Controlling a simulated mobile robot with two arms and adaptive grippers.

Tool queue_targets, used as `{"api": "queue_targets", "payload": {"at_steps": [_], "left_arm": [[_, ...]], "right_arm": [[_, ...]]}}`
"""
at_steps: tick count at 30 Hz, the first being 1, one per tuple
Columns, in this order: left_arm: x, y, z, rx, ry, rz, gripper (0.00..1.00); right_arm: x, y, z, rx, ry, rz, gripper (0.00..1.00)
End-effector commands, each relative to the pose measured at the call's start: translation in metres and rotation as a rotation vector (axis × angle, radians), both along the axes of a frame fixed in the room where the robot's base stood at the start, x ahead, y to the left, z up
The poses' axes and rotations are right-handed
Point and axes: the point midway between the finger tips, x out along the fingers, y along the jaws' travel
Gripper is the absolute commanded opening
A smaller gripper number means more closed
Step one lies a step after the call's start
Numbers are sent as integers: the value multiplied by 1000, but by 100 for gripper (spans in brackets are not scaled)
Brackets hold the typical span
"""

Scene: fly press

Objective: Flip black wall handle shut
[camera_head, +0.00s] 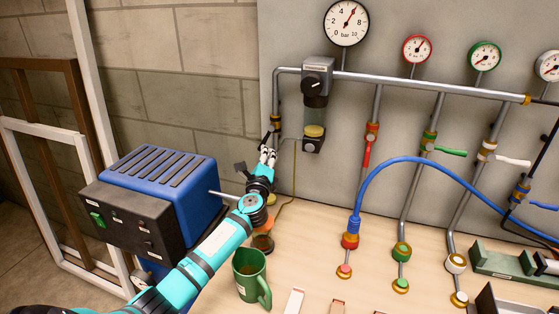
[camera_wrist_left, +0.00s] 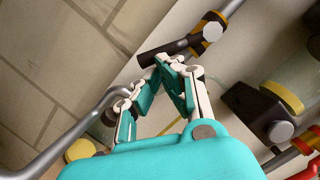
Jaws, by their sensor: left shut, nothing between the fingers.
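The black wall handle (camera_head: 267,138) sits on a small black and yellow valve (camera_head: 276,123) on the leftmost vertical pipe. It sticks out at an angle, down and left of the valve in the head view. In the left wrist view the black handle (camera_wrist_left: 165,51) is a dark bar at top centre, beside the yellow-banded valve (camera_wrist_left: 207,30). My left gripper (camera_head: 267,154) is shut and empty just below the handle. Its fingertips also show in the left wrist view (camera_wrist_left: 164,63), right at the bar; I cannot tell whether they touch. My right gripper is out of view.
A blue compressor box (camera_head: 165,180) stands left of my left arm. A filter unit (camera_head: 316,105) hangs right of the valve. A green mug (camera_head: 250,272) stands on the bench close to the arm. Red (camera_head: 367,148), green (camera_head: 450,151) and white handles (camera_head: 512,160) are farther right.

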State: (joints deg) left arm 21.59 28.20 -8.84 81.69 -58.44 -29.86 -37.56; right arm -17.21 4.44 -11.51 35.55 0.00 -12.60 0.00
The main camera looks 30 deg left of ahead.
Motion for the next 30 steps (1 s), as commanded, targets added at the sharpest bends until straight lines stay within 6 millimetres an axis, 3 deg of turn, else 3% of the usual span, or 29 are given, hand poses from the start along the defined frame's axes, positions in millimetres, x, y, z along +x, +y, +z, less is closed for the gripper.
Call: {"api": "queue_targets", "payload": {"at_steps": [12, 30], "left_arm": [[-7, 29, 7, 389, 92, 2, 0], [-13, 53, 32, 849, 202, 3, 0]], "right_arm": [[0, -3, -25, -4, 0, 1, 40], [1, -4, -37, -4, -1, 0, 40]]}}
